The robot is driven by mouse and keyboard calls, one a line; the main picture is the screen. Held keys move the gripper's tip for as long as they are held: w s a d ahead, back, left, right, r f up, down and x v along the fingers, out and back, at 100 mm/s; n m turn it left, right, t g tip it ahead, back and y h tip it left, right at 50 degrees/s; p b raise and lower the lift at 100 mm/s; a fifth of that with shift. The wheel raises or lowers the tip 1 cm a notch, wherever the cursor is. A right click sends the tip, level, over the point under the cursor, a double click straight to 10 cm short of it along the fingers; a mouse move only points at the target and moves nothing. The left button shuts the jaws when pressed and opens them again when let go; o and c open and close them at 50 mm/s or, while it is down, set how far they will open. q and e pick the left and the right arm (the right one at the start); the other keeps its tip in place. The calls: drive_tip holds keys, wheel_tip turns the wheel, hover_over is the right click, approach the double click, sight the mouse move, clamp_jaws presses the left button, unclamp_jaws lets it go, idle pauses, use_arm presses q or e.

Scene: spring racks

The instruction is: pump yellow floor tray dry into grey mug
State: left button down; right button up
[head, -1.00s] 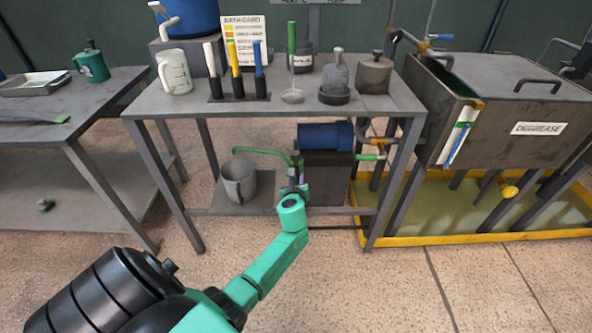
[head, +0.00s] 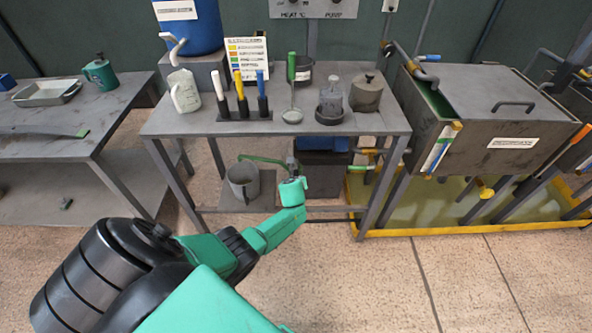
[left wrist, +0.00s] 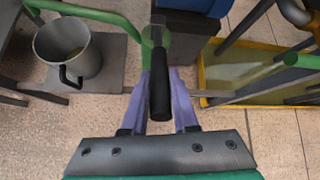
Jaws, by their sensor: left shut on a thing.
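The grey mug (head: 243,182) stands upright on the low shelf under the middle table. A green spout (head: 262,160) reaches over it. In the left wrist view the mug (left wrist: 68,48) shows a dull yellowish patch inside; I cannot tell its depth. My left gripper (left wrist: 160,80) is shut on the black pump handle (left wrist: 160,100), which lies between its purple fingers. The dark pump box (head: 322,176) is just behind. The yellow floor tray (head: 480,230) lies under the degrease tank at right, with greenish liquid (head: 435,207) in it. My right gripper is out of view.
The middle table (head: 205,125) stands above the pump, carrying a jug (head: 184,92), coloured-handled tools and pots. The tank (head: 490,125) is at right, a side table (head: 60,130) at left. The floor in front is clear.

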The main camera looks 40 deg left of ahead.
use_arm(q)
drive_tip(key=shift+w+r, duration=0.1)
drive_tip(key=shift+r, duration=0.05)
drive_tip(key=c, duration=0.7)
unclamp_jaws()
drive_tip(key=p+v, duration=0.7)
drive_tip(key=v, duration=0.7)
drive_tip(key=shift+s+d+r, duration=0.1)
drive_tip(key=shift+s+r, duration=0.1)
drive_tip(key=shift+s, duration=0.05)
